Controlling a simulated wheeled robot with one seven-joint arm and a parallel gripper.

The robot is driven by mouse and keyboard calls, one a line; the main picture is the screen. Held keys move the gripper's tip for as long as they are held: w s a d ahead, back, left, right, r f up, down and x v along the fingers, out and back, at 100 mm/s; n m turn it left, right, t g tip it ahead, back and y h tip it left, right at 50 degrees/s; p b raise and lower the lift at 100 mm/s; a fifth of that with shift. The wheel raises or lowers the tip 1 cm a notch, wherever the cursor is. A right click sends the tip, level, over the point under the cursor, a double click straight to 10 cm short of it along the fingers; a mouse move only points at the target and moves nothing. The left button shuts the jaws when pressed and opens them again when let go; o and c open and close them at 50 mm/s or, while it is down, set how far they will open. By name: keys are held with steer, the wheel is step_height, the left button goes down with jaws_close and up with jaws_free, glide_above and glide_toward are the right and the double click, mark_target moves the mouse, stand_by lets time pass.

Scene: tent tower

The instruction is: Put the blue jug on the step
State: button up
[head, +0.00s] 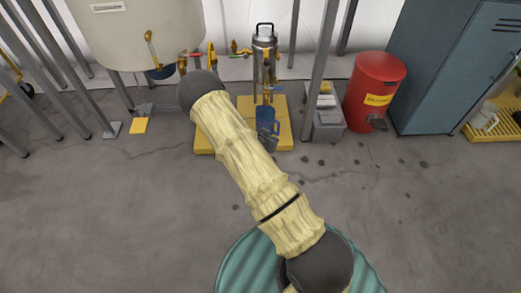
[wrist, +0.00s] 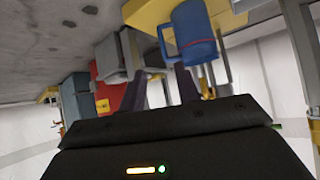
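The blue jug (head: 266,119) stands upright on a low yellow platform (head: 225,143) on the floor, in front of a steel canister. In the wrist view, which is upside down, the jug (wrist: 192,32) is at top right with its handle to the left. A yellow grated piece (head: 487,134) stands at the right edge; I cannot tell which yellow piece is the step. My gripper (wrist: 164,88) has its two dark fingers apart with nothing between them. The jug is close by, beyond the right finger in the picture. In the head view my arm mostly hides the gripper.
A steel canister (head: 264,52) with taps stands behind the jug. A grey bin (head: 327,122), a red bin (head: 376,86) and a blue-grey locker (head: 443,62) stand to the right. A large cream tank (head: 135,32) and metal posts are at left.

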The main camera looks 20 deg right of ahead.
steer(key=s+a+r+n+g+y, duration=0.1)
steer(key=s+a+r+n+y, duration=0.1)
steer(key=s+a+r, duration=0.4)
steer(key=s+a+r+n+g+y, duration=0.1)
steer(key=s+r+n+y, duration=0.2)
steer(key=r, duration=0.5)
steer(key=s+a+r+n+g+y, duration=0.1)
steer(key=s+a+r+y, duration=0.1)
steer(key=s+a+r, duration=0.45)
steer(key=s+d+r+n+g, duration=0.1)
steer(key=s+d+r+n, duration=0.1)
steer(key=s+r, duration=0.4)
steer(key=shift+s+n+g, duration=0.3)
steer(key=shift+s+n, duration=0.3)
steer(key=shift+s, duration=0.15)
steer(key=shift+w, duration=0.1)
